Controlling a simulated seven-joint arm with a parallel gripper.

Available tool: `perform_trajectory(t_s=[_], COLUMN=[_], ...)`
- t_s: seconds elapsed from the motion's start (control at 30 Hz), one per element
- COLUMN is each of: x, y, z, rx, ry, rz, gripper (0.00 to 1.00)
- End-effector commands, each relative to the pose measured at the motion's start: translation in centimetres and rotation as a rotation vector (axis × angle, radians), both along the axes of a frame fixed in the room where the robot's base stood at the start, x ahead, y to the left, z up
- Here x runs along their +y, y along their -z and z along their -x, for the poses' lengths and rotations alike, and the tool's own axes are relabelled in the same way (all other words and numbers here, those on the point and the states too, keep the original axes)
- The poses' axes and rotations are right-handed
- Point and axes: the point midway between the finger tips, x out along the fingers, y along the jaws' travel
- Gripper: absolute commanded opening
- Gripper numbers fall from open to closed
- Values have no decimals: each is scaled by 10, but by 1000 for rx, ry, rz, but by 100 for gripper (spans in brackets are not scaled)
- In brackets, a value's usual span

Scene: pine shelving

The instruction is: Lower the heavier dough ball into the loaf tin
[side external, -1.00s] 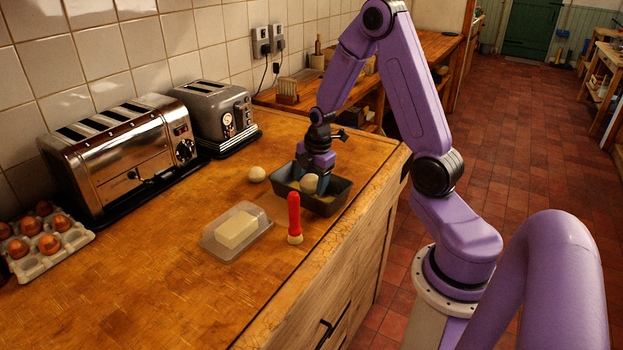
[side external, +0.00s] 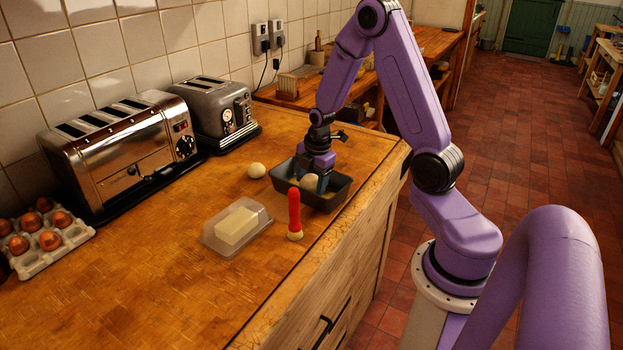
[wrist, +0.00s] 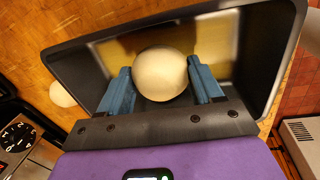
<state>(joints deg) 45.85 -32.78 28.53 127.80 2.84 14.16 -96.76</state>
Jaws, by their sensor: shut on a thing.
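My gripper (side external: 312,183) is shut on a pale dough ball (side external: 310,181), inside the dark loaf tin (side external: 340,193). In the wrist view the held ball (wrist: 161,73) sits between two blue fingers, over the tin (wrist: 75,67). Whether the ball touches the tin's floor is hard to tell. A second dough ball (side external: 257,170) rests on the wooden worktop just left of the tin. It also shows at the left of the wrist view (wrist: 62,95). No weights are visible.
Two toasters (side external: 125,150) (side external: 215,112) line the wall. An egg tray (side external: 45,240) is at far left. The front worktop is clear.

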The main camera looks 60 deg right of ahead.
Motion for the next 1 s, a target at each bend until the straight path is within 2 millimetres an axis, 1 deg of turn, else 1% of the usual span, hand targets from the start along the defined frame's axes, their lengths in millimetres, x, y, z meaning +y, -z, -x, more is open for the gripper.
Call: perform_trajectory(t_s=[0.7, 0.93, 0.97, 1.0], x=[0, 0, 0, 0], y=[9, 9, 9, 9], z=[0, 0, 0, 0], rx=[0, 0, 0, 0], ry=[0, 0, 0, 0], rz=[0, 0, 0, 0], gripper=[57, 57, 72, 85])
